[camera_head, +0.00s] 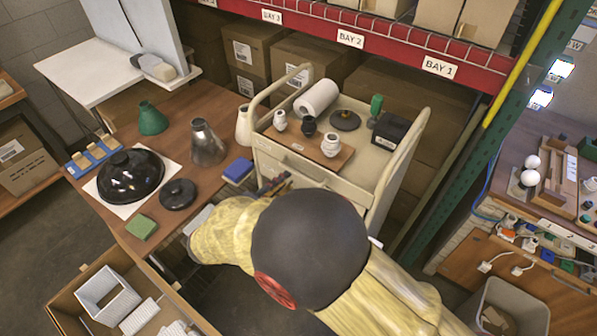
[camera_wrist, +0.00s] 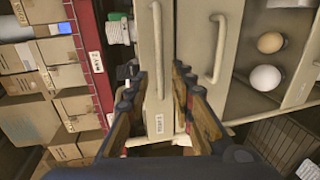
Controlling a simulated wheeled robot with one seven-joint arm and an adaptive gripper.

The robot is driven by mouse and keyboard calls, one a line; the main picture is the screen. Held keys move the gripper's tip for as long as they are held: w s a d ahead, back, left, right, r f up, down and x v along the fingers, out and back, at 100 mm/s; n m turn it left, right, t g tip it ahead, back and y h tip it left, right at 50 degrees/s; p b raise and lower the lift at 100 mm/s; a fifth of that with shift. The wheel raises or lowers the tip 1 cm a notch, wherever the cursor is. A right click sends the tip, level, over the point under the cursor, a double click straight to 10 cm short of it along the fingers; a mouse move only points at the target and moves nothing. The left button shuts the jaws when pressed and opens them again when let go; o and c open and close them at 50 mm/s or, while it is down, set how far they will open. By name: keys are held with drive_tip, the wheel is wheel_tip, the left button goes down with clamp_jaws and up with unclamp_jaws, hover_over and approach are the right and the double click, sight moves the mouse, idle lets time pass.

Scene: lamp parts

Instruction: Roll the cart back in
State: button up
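The beige cart (camera_head: 283,160) stands in front of the rack, beside the brown table. It carries a paper roll, a wooden board with small sockets, a dark disc, a green item and a black box. My gripper (camera_head: 274,184) is at the cart's near side; my arm hides much of that side. In the wrist view, the cart's front (camera_wrist: 190,40) shows upright handles. My gripper (camera_wrist: 156,72) is open, with its fingers apart on either side of one handle (camera_wrist: 158,50). Contact with the handle cannot be told.
The table (camera_head: 180,110) at left holds a black dome, grey and green shades and a blue block. A green rack post (camera_head: 480,130) stands right of the cart. Boxes (camera_head: 305,55) sit under the red shelf beam (camera_head: 390,53). An open carton (camera_head: 75,290) lies front left.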

sight(295, 172)
drive_tip(key=b+x, duration=0.1)
drive_tip(key=x, duration=0.5)
drive_tip(key=shift+w+d, duration=0.1)
drive_tip(key=shift+w, duration=0.1)
drive_tip(key=shift+c, duration=1)
drive_tip(key=c, duration=0.4)
clamp_jaws()
